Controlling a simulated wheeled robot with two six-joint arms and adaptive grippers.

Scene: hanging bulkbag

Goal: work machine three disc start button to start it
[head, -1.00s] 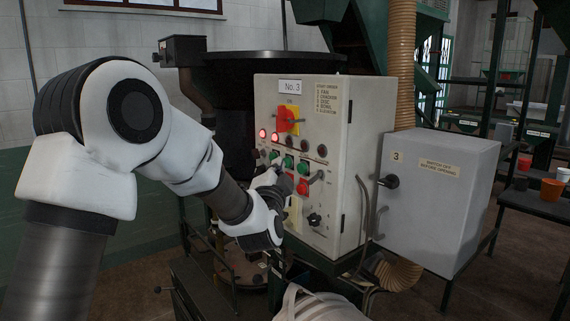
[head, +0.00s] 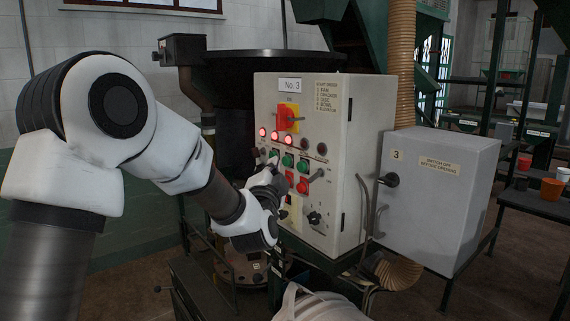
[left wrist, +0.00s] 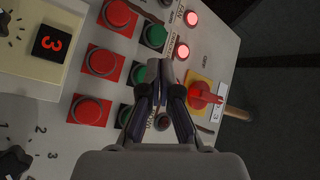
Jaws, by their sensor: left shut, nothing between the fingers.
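The disc start button is the third green button (head: 274,154) on the grey control panel (head: 335,205) marked No. 3. My left gripper (head: 273,168) is shut and empty, with its tips close in front of and just below it. In the left wrist view, the shut fingertips (left wrist: 160,70) overlap this button (left wrist: 139,75), which is partly hidden; whether they touch it I cannot tell. Three red lamps are lit at the upper left of the panel, the third (head: 289,140) above the disc button. My right gripper is not in view.
Other green buttons (head: 303,166), red buttons (head: 302,186) and a red rotary switch on yellow (head: 288,118) sit near the gripper. A grey box marked 3 (head: 440,190) stands right of the panel. Free air lies in front of the panel.

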